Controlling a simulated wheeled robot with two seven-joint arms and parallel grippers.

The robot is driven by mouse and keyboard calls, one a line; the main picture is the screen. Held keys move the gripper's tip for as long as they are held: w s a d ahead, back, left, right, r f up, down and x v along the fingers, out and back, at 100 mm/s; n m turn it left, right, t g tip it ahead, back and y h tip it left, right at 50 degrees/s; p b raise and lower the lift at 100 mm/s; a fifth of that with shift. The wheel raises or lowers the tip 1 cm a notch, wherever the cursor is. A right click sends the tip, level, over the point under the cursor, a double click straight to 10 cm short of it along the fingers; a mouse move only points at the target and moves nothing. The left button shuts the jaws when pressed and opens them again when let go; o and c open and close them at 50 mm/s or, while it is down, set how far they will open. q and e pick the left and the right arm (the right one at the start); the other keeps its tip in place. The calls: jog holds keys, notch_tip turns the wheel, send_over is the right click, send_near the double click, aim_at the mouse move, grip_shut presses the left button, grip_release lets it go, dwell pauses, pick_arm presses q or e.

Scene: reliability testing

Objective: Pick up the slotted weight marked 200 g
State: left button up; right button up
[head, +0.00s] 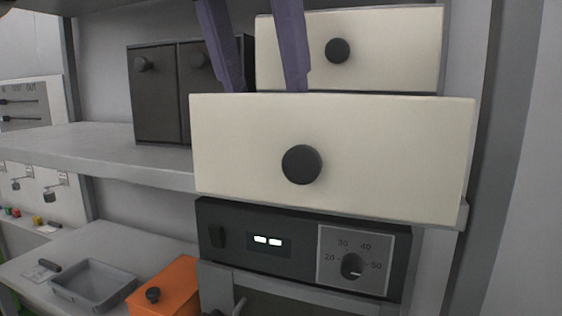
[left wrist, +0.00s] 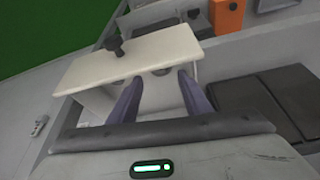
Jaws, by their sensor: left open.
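No marking of 200 g is readable in either view. The lower cream drawer (head: 400,150) is pulled out, and its front hides its inside in the head view. My left gripper (head: 262,88) comes down from above, its two purple fingers apart, tips behind the drawer front. In the left wrist view the open, empty left gripper (left wrist: 158,80) is over the drawer's inside. A dark grey rounded thing (left wrist: 160,72) shows there close behind the front, mostly hidden; I cannot tell whether it is a weight.
Another cream drawer (head: 400,50) is above and behind. Dark boxes (head: 158,100) stand on the shelf (head: 90,150) to the left. Below are a dial panel (head: 367,260), an orange box (head: 170,288) and a grey tray (head: 92,284). A wall post bounds the right.

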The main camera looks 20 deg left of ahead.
pick_arm(q)
jog(key=shift+x, duration=3.05)
jog(key=shift+s+a, duration=0.1)
jog(key=shift+c, duration=0.4)
jog(key=c, duration=0.9)
jog(key=shift+o, duration=0.2)
jog(key=shift+r, duration=0.15)
